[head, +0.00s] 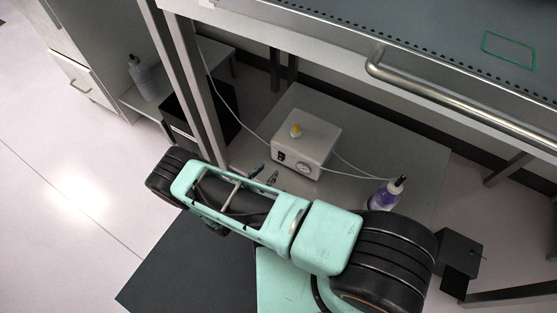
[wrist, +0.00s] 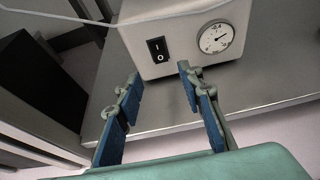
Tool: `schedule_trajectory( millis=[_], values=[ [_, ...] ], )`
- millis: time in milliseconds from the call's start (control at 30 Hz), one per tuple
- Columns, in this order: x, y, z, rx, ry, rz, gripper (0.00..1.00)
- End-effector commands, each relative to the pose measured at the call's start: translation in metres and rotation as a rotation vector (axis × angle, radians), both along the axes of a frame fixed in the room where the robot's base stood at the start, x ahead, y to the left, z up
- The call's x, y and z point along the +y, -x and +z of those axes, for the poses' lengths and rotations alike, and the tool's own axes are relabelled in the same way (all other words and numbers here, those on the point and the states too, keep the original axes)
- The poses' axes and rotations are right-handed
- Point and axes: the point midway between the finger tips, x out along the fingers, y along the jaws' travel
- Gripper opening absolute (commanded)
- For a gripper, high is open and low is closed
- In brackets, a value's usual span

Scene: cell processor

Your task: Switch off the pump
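The pump is a white box (head: 306,143) on a low shelf under the bench, with a yellow knob (head: 296,131) on top. In the wrist view its front face (wrist: 181,62) shows a black rocker switch (wrist: 157,50) marked I and O at the left and a round gauge (wrist: 216,38) at the right. I cannot tell which way the rocker is pressed. My gripper (wrist: 158,82) is open and empty, its blue-padded fingers apart, just in front of and below the switch. In the head view the gripper (head: 262,176) is partly hidden by my arm.
A bottle with purple liquid (head: 385,194) stands on the shelf (head: 420,165) right of the pump, with tubing running to the pump. A metal bench leg (head: 198,85) and black box (head: 200,118) are at the left. The bench's rail (head: 450,98) overhangs above.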

Motion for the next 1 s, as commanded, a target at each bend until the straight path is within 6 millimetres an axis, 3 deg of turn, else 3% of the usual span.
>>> schedule_trajectory(
  millis=[200,433,867,1000],
  values=[
    [-0.024,-0.033,-0.020,-0.001,0.001,-0.003,0.35],
    [-0.040,-0.059,-0.032,-0.001,0.000,-0.002,0.35],
    [-0.045,-0.067,-0.033,-0.001,0.001,0.000,0.35],
    [-0.045,-0.067,-0.033,-0.001,0.001,0.000,0.19]
  ],
)
